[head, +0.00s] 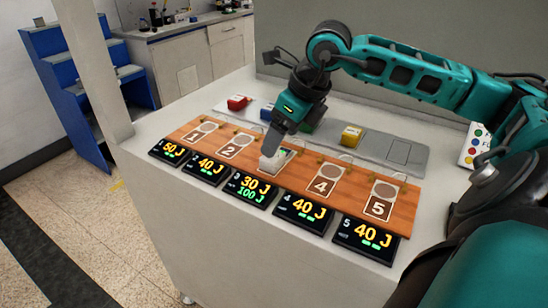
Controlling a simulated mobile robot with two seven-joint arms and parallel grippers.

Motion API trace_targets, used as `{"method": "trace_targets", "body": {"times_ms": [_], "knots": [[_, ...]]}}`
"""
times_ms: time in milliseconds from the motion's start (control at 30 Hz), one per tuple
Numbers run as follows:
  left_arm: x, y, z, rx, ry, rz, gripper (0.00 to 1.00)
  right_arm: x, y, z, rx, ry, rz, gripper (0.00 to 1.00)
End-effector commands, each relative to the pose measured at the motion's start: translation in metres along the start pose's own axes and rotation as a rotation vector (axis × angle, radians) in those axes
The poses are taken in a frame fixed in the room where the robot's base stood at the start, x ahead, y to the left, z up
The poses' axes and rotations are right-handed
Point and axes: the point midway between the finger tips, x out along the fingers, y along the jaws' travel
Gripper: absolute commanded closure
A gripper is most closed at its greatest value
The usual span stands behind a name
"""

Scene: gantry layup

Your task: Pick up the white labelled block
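A small white block (271,164) is at the third station of the brown wooden board (306,173), over the framed spot between plates 2 and 4. Any label on it is too small to read. My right gripper (269,150) comes down from the right with its finger end right at the block. The fingers overlap in this view, so I cannot tell whether they grip the block or only stand beside it. The arm's wrist hides part of the grey strip behind. My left gripper is not in view.
A grey strip (372,146) behind the board holds red (237,102), blue (267,112), green (306,127) and yellow (351,135) blocks, and an empty outlined square. Several black energy displays (303,211) line the board's front. A panel with coloured dots (474,146) stands at right.

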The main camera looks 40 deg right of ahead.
Motion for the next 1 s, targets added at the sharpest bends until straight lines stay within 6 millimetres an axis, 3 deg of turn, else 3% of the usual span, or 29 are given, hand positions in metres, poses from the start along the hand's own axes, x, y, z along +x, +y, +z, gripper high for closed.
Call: {"method": "trace_targets", "body": {"times_ms": [333,667,1000], "knots": [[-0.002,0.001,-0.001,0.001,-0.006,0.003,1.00,0.045,0.002,-0.003,0.002,0.000,0.005,0.17],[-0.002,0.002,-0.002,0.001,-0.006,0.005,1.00,0.052,0.002,-0.003,0.000,-0.001,0.001,0.18],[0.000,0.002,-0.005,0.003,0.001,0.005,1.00,0.052,0.001,-0.003,0.000,0.000,0.001,0.51]]}}
